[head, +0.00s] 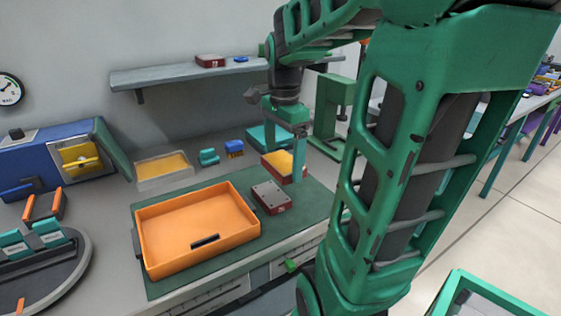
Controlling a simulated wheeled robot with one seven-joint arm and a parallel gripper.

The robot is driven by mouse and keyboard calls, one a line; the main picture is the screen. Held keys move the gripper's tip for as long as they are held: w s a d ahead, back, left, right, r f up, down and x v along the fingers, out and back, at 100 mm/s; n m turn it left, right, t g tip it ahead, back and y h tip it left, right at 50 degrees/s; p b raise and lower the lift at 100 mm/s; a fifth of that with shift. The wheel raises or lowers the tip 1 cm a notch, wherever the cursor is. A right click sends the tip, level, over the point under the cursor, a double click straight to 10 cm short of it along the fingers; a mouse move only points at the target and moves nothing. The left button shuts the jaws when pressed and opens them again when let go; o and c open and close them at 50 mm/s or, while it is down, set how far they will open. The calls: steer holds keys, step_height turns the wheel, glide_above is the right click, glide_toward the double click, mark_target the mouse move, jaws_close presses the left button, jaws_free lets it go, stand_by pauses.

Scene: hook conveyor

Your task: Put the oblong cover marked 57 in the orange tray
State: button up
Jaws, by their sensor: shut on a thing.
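The orange tray (158,261) lies on a dark green mat, with a small dark bar at its near inner side. A grey oblong cover with dark red sides (271,196) is just right of the tray; its marking is too small to read. My green gripper (284,168) points down above and behind this cover, in front of a red box with a yellow inside (283,163). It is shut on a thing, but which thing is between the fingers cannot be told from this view.
A pale tray with a yellow inside (164,168), small teal and blue pieces (234,147) and a teal box (262,136) stand behind. A wall shelf (180,74) holds a red piece (210,61). A round dark fixture (60,270) is at left.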

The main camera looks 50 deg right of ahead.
mark_target(283, 162)
steer(key=shift+r, duration=1.55)
steer(key=shift+s, duration=0.1)
